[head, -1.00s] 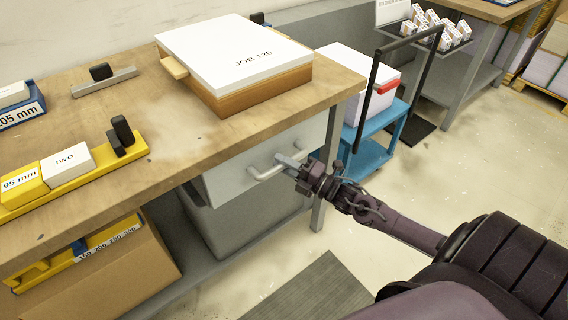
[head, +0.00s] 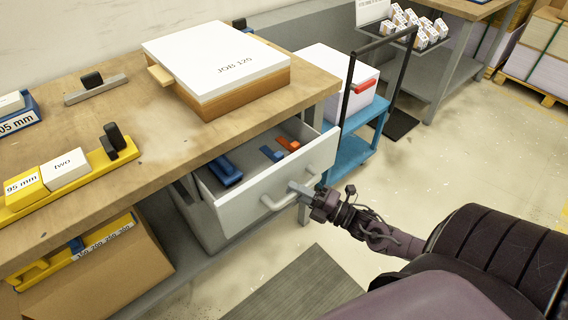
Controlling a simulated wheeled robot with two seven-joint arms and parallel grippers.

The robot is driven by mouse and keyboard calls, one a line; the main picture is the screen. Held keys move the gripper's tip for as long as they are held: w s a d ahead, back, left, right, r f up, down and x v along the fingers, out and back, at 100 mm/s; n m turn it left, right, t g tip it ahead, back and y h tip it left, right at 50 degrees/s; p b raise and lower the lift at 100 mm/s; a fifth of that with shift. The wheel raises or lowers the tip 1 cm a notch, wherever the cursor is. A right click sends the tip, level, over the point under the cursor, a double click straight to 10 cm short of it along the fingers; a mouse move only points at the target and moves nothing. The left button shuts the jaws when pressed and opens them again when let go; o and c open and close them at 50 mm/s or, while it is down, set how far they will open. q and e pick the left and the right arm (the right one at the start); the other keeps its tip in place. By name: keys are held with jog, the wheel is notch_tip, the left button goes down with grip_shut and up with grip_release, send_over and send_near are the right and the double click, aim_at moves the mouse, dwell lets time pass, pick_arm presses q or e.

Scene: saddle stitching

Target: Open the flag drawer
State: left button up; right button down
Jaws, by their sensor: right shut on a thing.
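The flag drawer (head: 240,201) is a light grey drawer under the wooden workbench (head: 150,160). It is pulled partly out, and its inside shows from above. Inside lie a dark blue item (head: 226,171) at the left, a smaller blue piece (head: 271,154) and an orange-red piece (head: 288,143) at the right. My right gripper (head: 299,190) is shut on the drawer's bar handle (head: 280,199), near its right end. My left gripper is not in view.
A blue cart (head: 352,150) with a white box and a black frame (head: 347,92) stands to the right. A grey mat (head: 300,285) lies on the floor in front.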

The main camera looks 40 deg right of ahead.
jog(key=s+d+p, duration=0.1)
jog(key=s+p, duration=0.4)
jog(key=s, duration=0.9)
jog(key=shift+s+d, duration=0.15)
jog(key=shift+s, duration=0.25)
jog(key=c, duration=1.3)
grip_release()
jog(key=b+v, duration=0.1)
jog(key=v, duration=0.6)
jog(key=shift+s+d+b, duration=0.2)
jog(key=shift+s+b, duration=0.1)
jog(key=shift+b, duration=0.05)
